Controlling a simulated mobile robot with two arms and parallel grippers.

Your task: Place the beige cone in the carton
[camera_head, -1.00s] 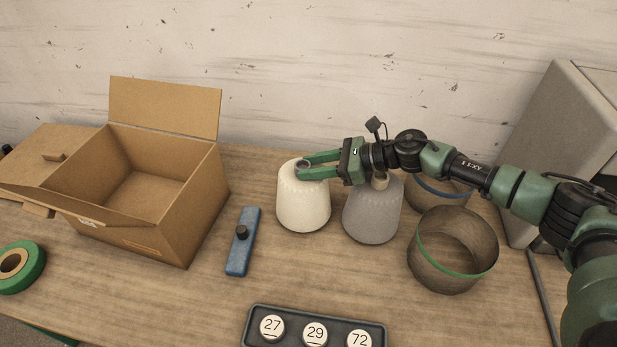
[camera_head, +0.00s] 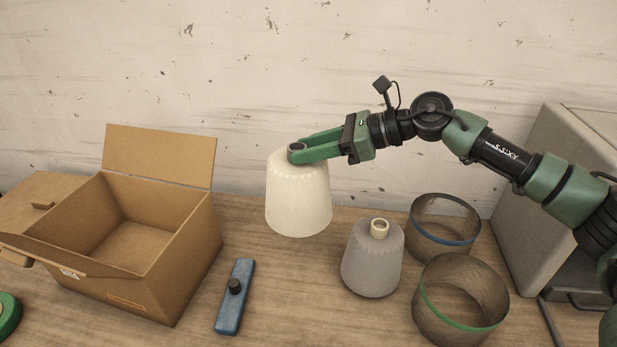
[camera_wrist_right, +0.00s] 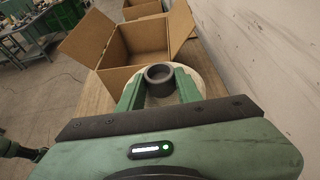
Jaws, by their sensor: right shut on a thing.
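The beige cone (camera_head: 298,200) is a cream yarn cone with a dark tube end on top, held upright in the air above the table. My right gripper (camera_head: 299,152) is shut on its tube end from the right. In the right wrist view the dark tube end (camera_wrist_right: 159,78) sits between the two green fingers (camera_wrist_right: 159,90). The carton (camera_head: 160,262) stands open and empty at the left, with its flaps spread; it also shows in the right wrist view (camera_wrist_right: 108,52), beyond the cone. My left gripper is not in view.
A grey cone (camera_head: 372,262) stands on the table right of the held cone. A blue tool (camera_head: 234,298) lies between carton and cones. A grey box (camera_head: 560,165) is at the right.

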